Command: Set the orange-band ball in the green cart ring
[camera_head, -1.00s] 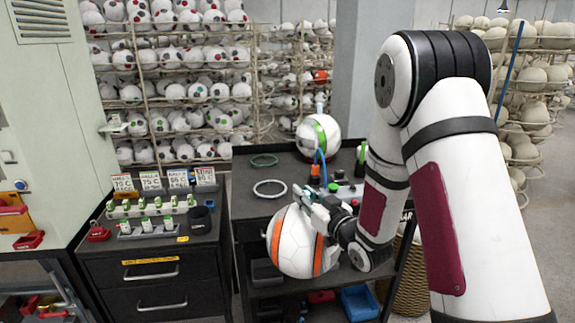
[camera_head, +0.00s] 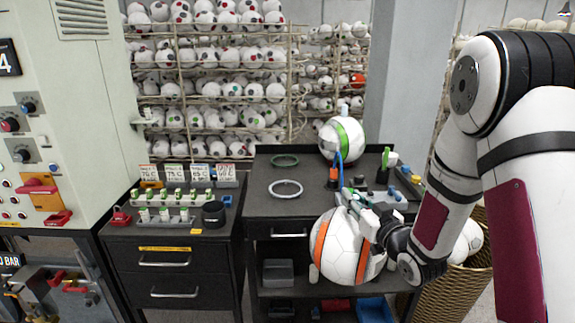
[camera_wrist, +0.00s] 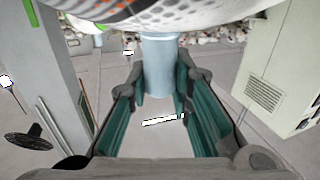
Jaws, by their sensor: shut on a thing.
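The orange-band ball (camera_head: 342,247) is white with orange stripes. It hangs in front of the black cart (camera_head: 330,203). My gripper (camera_head: 366,213) is at its upper right, shut on it. In the wrist view the fingers (camera_wrist: 160,78) close around a pale blue-grey stem (camera_wrist: 158,62) under the ball's white surface (camera_wrist: 215,14). The green ring (camera_head: 285,160) lies flat and empty on the cart top at the back left. The ball is lower in the picture and to the right of this ring, apart from it.
A white ring (camera_head: 285,189) lies in front of the green one. A green-band ball (camera_head: 341,138) stands at the cart's back. Tools (camera_head: 386,162) crowd the cart's right side. A dark cabinet (camera_head: 170,262) stands left, and a woven basket (camera_head: 455,290) right.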

